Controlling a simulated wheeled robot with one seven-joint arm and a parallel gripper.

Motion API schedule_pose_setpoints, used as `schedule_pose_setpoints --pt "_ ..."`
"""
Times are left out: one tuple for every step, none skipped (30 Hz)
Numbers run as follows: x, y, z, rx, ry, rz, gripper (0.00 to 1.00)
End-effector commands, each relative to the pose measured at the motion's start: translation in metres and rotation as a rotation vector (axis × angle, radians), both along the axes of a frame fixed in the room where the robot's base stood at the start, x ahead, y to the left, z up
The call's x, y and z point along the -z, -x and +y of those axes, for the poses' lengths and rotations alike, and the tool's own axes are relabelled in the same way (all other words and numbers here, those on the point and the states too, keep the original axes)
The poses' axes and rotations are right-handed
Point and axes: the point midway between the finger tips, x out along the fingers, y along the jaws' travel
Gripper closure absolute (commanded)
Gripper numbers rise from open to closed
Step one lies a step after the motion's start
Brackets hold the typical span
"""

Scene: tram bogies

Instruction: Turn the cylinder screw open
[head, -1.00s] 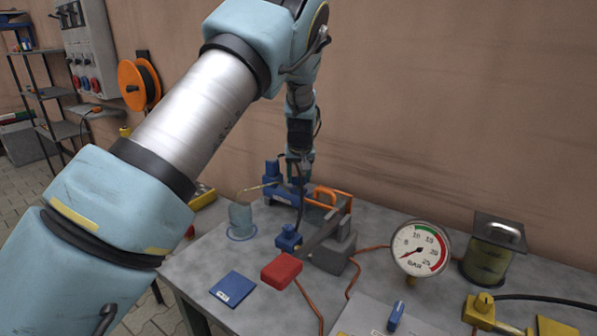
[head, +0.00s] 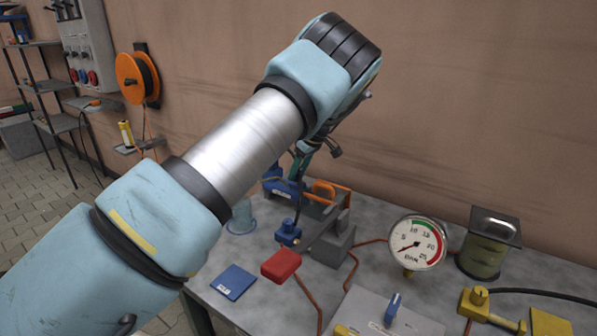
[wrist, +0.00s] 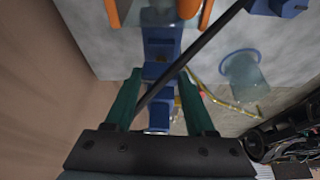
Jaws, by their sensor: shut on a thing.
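A blue cylinder assembly (head: 277,187) lies at the back of the bench; in the wrist view its blue body (wrist: 161,45) runs down between my fingers. My gripper (wrist: 160,74) has two green fingers, one on each side of the blue upright part (wrist: 161,100) at the cylinder's end, which I take for the screw. It is shut on this part. In the head view my arm hides most of the gripper and the screw.
A dark lever (wrist: 200,48) with a red handle (head: 281,264) passes close by my fingers. A blue knob on a block (head: 288,232), a pressure gauge (head: 417,242), a jar (head: 488,248) and a blue card (head: 233,285) are on the bench. The wall is close behind.

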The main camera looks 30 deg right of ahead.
Motion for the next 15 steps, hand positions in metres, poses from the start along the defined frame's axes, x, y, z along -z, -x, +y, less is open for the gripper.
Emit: schedule_pose_setpoints --pt "0.0003 -0.0004 -0.0007 -0.018 0.001 0.0 1.0" --pt "0.0003 -0.0004 -0.0008 -0.03 0.001 -0.001 1.0" --pt "0.0004 -0.0004 -0.0007 -0.043 0.001 -0.001 1.0" --pt "0.0004 -0.0003 -0.0006 -0.053 0.001 -0.001 1.0" --pt "0.0004 -0.0002 -0.0006 -0.061 0.001 0.001 1.0" --pt "0.0002 -0.0003 -0.0006 -0.069 0.001 0.001 1.0" --pt "0.0001 -0.0003 -0.0008 -0.075 0.001 0.0 1.0" --pt "-0.0001 -0.0004 -0.0009 -0.08 0.002 0.0 1.0" --pt "-0.0001 -0.0004 -0.0009 -0.086 0.002 0.0 1.0" --pt "-0.0002 -0.0003 -0.0009 -0.089 0.003 0.0 1.0" --pt "-0.0002 -0.0003 -0.0009 -0.091 0.002 0.0 1.0" --pt "-0.0003 -0.0003 -0.0009 -0.093 0.002 0.0 1.0" --pt "-0.0003 -0.0002 -0.0008 -0.094 0.003 0.0 1.0" --pt "-0.0003 -0.0002 -0.0008 -0.096 0.002 0.0 1.0" --pt "-0.0003 -0.0002 -0.0008 -0.096 0.002 0.0 1.0"
